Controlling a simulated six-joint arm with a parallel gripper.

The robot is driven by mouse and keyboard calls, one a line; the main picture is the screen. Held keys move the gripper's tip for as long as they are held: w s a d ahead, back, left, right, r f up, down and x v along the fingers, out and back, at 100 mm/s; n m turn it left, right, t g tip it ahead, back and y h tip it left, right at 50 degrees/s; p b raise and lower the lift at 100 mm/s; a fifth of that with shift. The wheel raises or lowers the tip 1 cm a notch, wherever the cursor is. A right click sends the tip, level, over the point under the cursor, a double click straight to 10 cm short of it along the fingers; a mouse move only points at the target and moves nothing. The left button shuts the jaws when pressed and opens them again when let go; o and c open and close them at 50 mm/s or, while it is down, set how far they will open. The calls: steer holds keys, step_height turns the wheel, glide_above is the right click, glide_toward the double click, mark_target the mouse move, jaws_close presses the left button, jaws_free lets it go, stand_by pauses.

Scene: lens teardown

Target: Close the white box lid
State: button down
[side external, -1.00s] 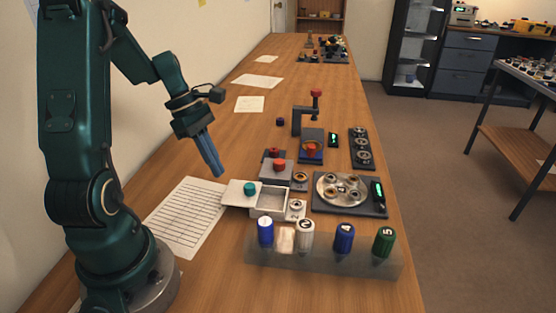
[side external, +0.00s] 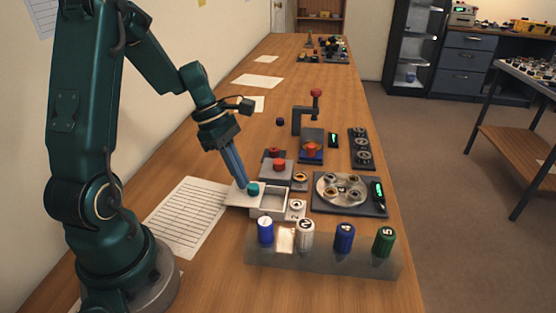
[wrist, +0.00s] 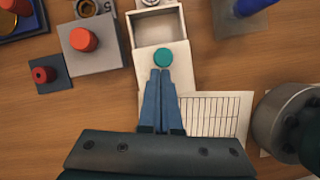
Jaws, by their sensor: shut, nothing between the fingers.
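The white box (side external: 273,200) stands open on the bench, its empty inside showing in both views. Its white lid (side external: 236,200) is slid off to the left of the opening in the side view, with a teal knob (side external: 253,188) on top. In the wrist view the lid (wrist: 150,60) lies below the open box (wrist: 158,29), and the teal knob (wrist: 163,57) is just beyond my fingertips. My gripper (side external: 242,186) is shut and empty, its blue fingers pointing down at the knob's left side. It also shows in the wrist view (wrist: 160,72). Whether the fingertips touch the knob I cannot tell.
A grey box with a red knob (side external: 279,164) stands behind the white box. A round metal tray (side external: 342,188) is to the right. A rack of numbered bottles (side external: 320,257) stands in front. A lined sheet (side external: 186,222) lies flat to the left.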

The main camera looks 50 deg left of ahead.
steer(key=w+d, duration=0.4)
stand_by(0.3)
